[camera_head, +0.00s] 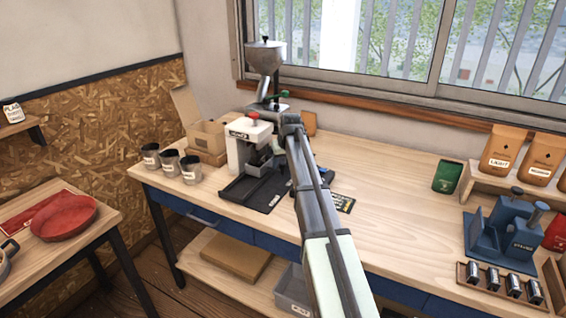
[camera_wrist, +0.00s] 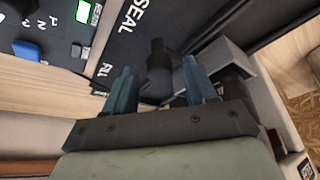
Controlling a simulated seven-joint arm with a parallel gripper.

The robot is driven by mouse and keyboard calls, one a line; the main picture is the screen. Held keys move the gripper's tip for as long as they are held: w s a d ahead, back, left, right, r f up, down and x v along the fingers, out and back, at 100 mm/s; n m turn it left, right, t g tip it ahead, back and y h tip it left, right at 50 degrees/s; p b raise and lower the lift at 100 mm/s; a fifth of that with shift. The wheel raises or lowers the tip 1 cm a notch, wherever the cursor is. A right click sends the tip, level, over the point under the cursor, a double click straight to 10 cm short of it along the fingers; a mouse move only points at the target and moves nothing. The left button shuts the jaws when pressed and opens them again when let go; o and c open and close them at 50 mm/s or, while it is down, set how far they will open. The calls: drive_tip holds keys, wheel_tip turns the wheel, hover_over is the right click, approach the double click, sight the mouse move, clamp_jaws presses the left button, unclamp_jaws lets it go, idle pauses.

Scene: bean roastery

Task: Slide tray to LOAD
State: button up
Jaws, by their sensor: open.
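A small grey tray (camera_head: 259,165) sits under the white press-like machine (camera_head: 247,141), at the back of a black base plate (camera_head: 245,190). In the wrist view the base plate (camera_wrist: 113,38) has white lettering reading SEAL and what seems to be FILL; I cannot make out LOAD. A dark upright knob (camera_wrist: 159,72) stands between the two blue fingers of my gripper (camera_wrist: 158,76). The fingers are open, with a visible gap on the left side of the knob. A grey block (camera_wrist: 222,72), perhaps part of the tray, is beyond the right finger. My arm hides the gripper in the head view.
Several metal cups (camera_head: 169,163) stand left of the machine. A hopper (camera_head: 265,60) rises behind it. A panel with a blue knob (camera_wrist: 28,50) and green display lies beside the plate. The bench right of my arm (camera_head: 400,220) is mostly clear.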

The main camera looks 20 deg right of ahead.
drive_tip(key=shift+c, duration=0.3)
clamp_jaws()
idle(0.4)
